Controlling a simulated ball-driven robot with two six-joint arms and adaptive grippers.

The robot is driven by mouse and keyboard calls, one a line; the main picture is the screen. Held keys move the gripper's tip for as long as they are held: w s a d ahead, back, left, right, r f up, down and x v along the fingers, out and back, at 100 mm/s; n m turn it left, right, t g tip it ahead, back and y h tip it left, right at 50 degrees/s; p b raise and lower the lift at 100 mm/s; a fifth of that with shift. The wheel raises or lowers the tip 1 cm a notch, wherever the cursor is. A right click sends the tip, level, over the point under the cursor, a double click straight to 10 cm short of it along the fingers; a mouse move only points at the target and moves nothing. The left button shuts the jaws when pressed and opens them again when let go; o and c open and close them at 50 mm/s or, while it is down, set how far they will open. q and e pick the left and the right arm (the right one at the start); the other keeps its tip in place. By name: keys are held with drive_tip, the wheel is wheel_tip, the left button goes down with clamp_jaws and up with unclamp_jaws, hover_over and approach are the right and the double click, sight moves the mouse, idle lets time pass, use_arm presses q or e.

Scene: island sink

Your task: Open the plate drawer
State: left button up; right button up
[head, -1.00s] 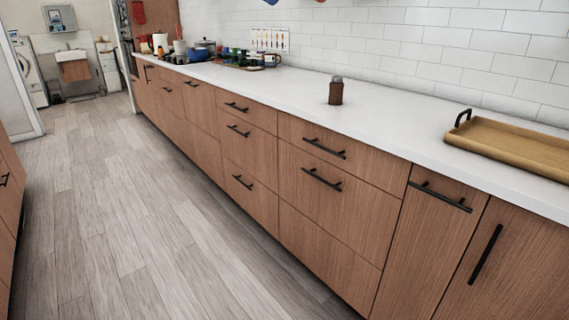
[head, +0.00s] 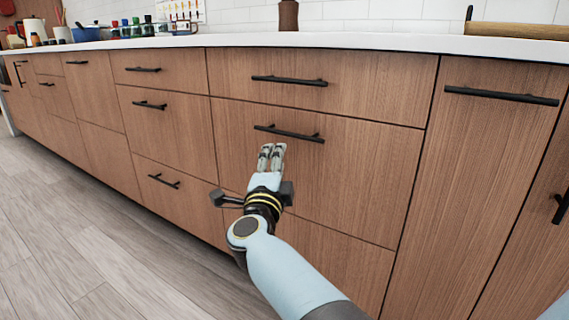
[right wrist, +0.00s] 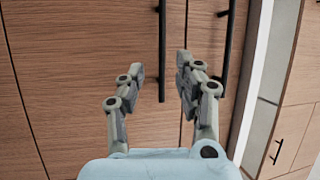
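The wood-front drawers have black bar handles. No label shows which one is the plate drawer. In the head view, my right gripper (head: 272,152) is in front of the wide middle drawer (head: 350,170), just below its handle (head: 290,133). A narrower drawer front with its own handle (head: 290,80) is above it. All these drawers are closed. In the right wrist view, the fingers of my right gripper (right wrist: 160,85) are apart and empty. A handle (right wrist: 162,50) shows beyond the gap between them, and I see no grip on it. My left gripper is out of view.
The white countertop (head: 370,41) runs above the drawers, with a brown shaker (head: 288,15) and a wooden tray (head: 520,30) on it. A cabinet front with a handle (head: 500,95) is to the right. Open floor (head: 90,240) lies to the left.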

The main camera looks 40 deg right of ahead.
sight(286, 135)
drive_tip(key=shift+m+g+h, duration=0.3)
drive_tip(key=shift+m+h, duration=0.1)
drive_tip(key=shift+m, duration=0.1)
drive_tip(key=b+x, duration=0.2)
drive_tip(key=x, duration=0.8)
drive_tip(key=shift+s, duration=0.1)
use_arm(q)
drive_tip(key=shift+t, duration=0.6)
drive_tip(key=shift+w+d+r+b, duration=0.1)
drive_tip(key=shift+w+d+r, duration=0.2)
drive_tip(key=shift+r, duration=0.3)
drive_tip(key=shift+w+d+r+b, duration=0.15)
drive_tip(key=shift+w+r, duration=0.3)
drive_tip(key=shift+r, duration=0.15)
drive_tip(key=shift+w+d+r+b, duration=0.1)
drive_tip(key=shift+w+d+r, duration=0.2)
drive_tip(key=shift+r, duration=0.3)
use_arm(e)
drive_tip(key=shift+w+d+r, duration=0.3)
drive_tip(key=shift+w+d, duration=0.1)
drive_tip(key=shift+d, duration=0.05)
clamp_jaws()
drive_tip(key=shift+f, duration=0.1)
